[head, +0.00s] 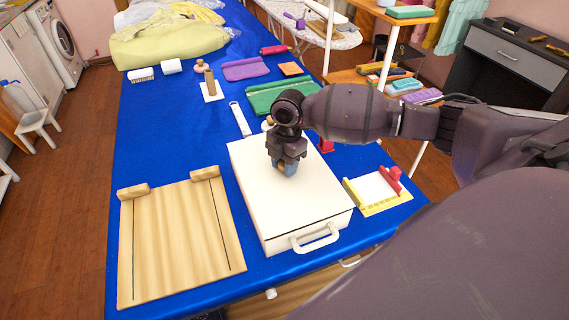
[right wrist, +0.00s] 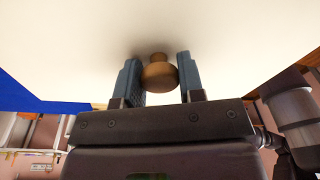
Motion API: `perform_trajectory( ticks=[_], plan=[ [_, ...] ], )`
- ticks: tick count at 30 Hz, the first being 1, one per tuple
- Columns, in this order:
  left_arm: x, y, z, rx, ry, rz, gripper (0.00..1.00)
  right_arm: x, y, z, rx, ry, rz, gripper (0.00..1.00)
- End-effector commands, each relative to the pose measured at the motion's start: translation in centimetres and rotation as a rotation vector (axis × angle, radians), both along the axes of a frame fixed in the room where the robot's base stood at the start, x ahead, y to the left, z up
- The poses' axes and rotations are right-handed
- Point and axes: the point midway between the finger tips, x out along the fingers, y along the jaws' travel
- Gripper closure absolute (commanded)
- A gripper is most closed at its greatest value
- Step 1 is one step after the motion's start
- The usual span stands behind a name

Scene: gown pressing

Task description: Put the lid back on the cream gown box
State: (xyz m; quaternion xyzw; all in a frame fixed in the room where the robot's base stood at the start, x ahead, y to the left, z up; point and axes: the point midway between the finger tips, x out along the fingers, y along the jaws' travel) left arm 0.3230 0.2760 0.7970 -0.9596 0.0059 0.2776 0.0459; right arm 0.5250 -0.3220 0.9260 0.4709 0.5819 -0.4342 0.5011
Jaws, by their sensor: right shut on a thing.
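The cream gown box (head: 285,240) stands on the blue-covered table, with a white handle (head: 315,238) on its front. Its flat cream lid (head: 257,171) lies over the box top. A thin dark line shows between lid and box along the front edge; I cannot tell whether the lid is fully seated. My right gripper (head: 288,170) reaches down over the middle of the lid. In the right wrist view its blue-grey fingers (right wrist: 158,78) are shut on the round brown lid knob (right wrist: 158,73). The head view hides the knob. My left gripper is not in view.
A wooden board (head: 180,240) with two blocks lies left of the box. A small tray with yellow and red edges (head: 375,190) is close on the right. Behind are a green folded cloth (head: 270,98), a purple cloth (head: 245,68) and a wooden peg stand (head: 211,88).

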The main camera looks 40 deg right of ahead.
Motion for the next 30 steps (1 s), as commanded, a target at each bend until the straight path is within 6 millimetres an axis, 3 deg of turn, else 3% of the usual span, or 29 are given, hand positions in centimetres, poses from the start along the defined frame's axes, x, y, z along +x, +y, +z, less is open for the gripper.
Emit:
perform_trajectory(
  ticks=[15, 30],
  plan=[
    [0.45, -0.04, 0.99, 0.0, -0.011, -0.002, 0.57, -0.01, 0.03, 0.07, 0.001, 0.0, 0.001, 0.89],
    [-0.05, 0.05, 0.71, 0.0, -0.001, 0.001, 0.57, -0.01, 0.01, 0.01, 0.0, 0.0, 0.0, 0.89]
  ],
)
